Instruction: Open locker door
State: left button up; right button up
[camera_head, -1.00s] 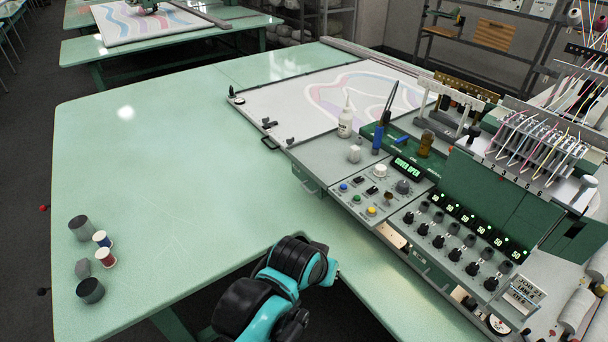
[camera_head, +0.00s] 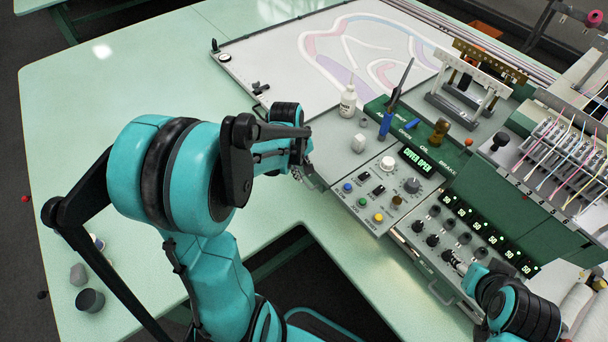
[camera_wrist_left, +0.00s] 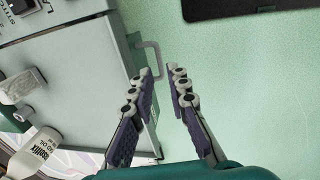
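A small grey loop handle (camera_wrist_left: 153,60) sticks out from the narrow side face (camera_wrist_left: 128,50) of the grey console in the left wrist view. I take this face to be the locker door; it looks flush with the console. My left gripper (camera_wrist_left: 162,73) is open, its two fingers apart and empty, with the tips just short of the handle. In the head view my left gripper (camera_head: 302,172) is at the console's left edge, partly hidden by its own wrist. My right gripper (camera_head: 458,264) is by the row of black knobs at the console's front; its finger gap is unclear.
A front handle (camera_head: 440,293) is near my right gripper. The green table (camera_head: 150,85) is largely clear, with small cylinders (camera_head: 90,300) at left.

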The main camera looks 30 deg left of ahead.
aim_at(305, 184)
pick_arm(q)
jog(key=f, duration=0.2)
jog(key=w+f+b, duration=0.1)
jog(key=f, duration=0.2)
jog(key=shift+d, duration=0.1)
jog(key=shift+c, duration=0.3)
grip_shut()
jog(key=shift+o, duration=0.3)
grip_release()
jog(key=shift+s, duration=0.2)
jog(key=shift+w, duration=0.15)
